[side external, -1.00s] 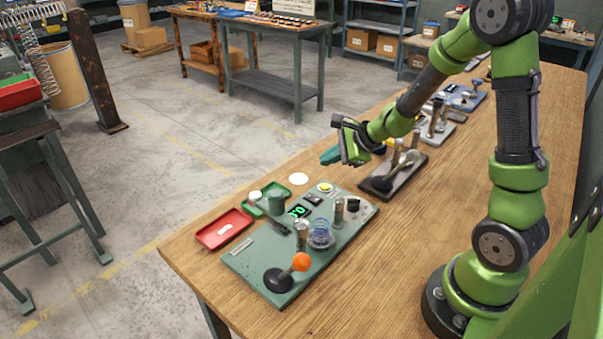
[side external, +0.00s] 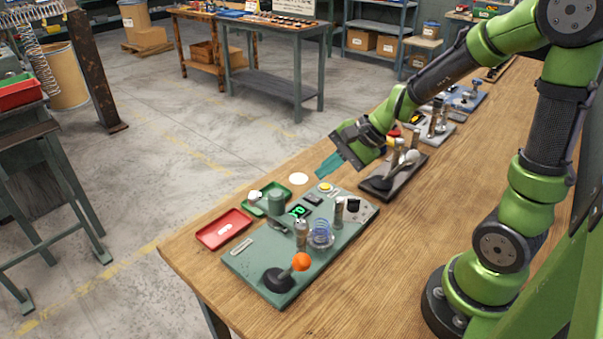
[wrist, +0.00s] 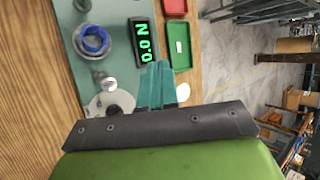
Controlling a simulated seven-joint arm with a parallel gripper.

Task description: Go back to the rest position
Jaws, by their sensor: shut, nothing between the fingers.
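My gripper (side external: 328,165) is green with teal fingers. It hangs above the table beyond the far end of the coiler board, apart from everything. In the wrist view its fingers (wrist: 158,85) are together and hold nothing. The green coiler board (side external: 262,250) lies on the wooden table. It carries an orange-knobbed lever (side external: 301,262), metal posts, a blue spring coil (side external: 321,232) and a lit green display (side external: 299,211). In the wrist view the coil (wrist: 93,41) sits in a clear cup beside the display (wrist: 143,42).
A red tray (side external: 223,229) and a green tray (side external: 266,199) lie left of the board. A white disc (side external: 299,178) lies near the table's left edge. Behind, a dark board with a lever (side external: 392,178) and more boards line the table. The right of the table (side external: 400,255) is bare wood.

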